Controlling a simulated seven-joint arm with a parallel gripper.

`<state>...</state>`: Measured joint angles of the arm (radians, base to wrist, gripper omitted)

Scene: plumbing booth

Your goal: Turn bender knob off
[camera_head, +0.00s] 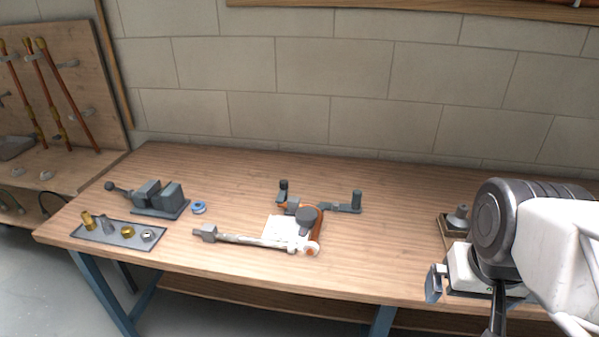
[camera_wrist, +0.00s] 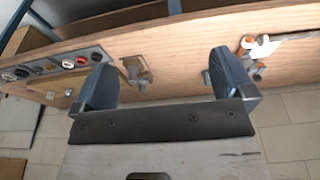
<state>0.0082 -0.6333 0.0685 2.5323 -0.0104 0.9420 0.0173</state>
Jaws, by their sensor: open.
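The bender (camera_head: 305,225), with orange and white parts, a dark grey round top and a long pale handle, lies mid-table in the head view. Part of it shows at the upper right of the wrist view (camera_wrist: 260,45). A grey panel (camera_wrist: 50,66) with several round knobs and buttons, some red, sits at the left of the wrist view. I cannot tell which knob belongs to the bender. My gripper (camera_wrist: 163,72) is open and empty, its two blue-grey fingers well apart and clear of the panel. In the head view one finger (camera_head: 435,283) shows near the table's front right edge.
A small wooden block with a grey fitting (camera_head: 457,217) stands just behind my gripper. A vise (camera_head: 160,198), a blue ring (camera_head: 199,207) and a tray of fittings (camera_head: 118,233) are at the left. The tabletop between bender and gripper is clear.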

